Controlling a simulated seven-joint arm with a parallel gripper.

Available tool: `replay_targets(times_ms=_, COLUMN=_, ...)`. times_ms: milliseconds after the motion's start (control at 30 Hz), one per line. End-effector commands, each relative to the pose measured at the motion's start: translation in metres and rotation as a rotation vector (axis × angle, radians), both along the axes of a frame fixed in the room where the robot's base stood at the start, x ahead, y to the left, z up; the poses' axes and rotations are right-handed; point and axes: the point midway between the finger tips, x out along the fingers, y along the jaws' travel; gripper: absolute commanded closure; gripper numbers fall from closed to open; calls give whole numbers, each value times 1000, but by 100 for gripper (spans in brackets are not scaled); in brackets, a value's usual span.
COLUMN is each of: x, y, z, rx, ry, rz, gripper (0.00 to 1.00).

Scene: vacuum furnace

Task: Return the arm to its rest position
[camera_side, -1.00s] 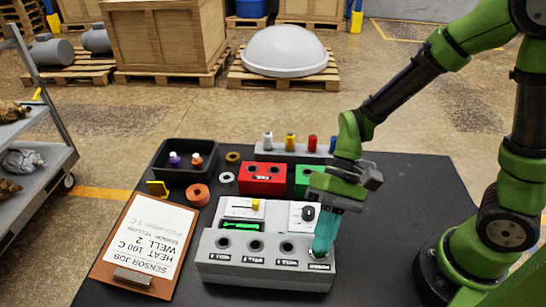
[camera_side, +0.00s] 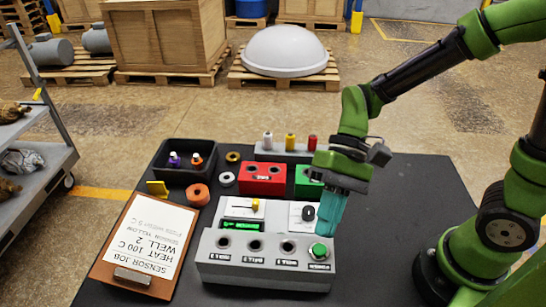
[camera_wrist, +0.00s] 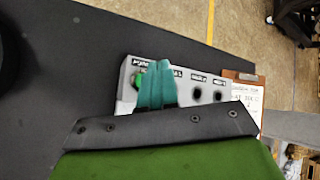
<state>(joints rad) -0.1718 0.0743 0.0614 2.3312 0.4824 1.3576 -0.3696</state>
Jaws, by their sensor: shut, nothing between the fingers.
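My gripper (camera_side: 328,232) has teal fingers that are shut with nothing between them. In the side view it hangs above the right end of the grey furnace block (camera_side: 262,282), close over a round green button (camera_side: 319,252). The wrist view shows the shut fingers (camera_wrist: 155,75) in front of the block (camera_wrist: 127,95), with the green button partly hidden behind them at the left. The block has several dark wells, a lit green display (camera_side: 241,226), a yellow-tipped slider (camera_side: 255,205) and a dark knob (camera_side: 308,213). My arm is bent, reaching over the black table from the right.
A red block (camera_side: 262,179) and a green block (camera_side: 306,186) stand behind the furnace, before a rack (camera_side: 277,152) of coloured pegs. A black tray (camera_side: 184,160) with two bottles and a clipboard (camera_side: 145,247) are at left. The table's right side (camera_side: 415,210) is clear.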

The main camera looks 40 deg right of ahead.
Motion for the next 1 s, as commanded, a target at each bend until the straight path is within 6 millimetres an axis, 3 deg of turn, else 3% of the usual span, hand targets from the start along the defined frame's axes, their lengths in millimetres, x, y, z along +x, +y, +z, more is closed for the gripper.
replay_targets(times_ms=267, x=0, y=0, z=20, rx=0, ry=0, rz=0, gripper=100)
replay_targets(times_ms=633, x=2, y=-3, z=16, rx=-28, ry=-7, rz=-10, gripper=100)
replay_targets(times_ms=800, x=10, y=-40, z=8, rx=-192, ry=-176, rz=-35, gripper=100)
replay_targets(times_ms=1000, x=29, y=-101, z=38, rx=-381, ry=-533, rz=-130, gripper=100)
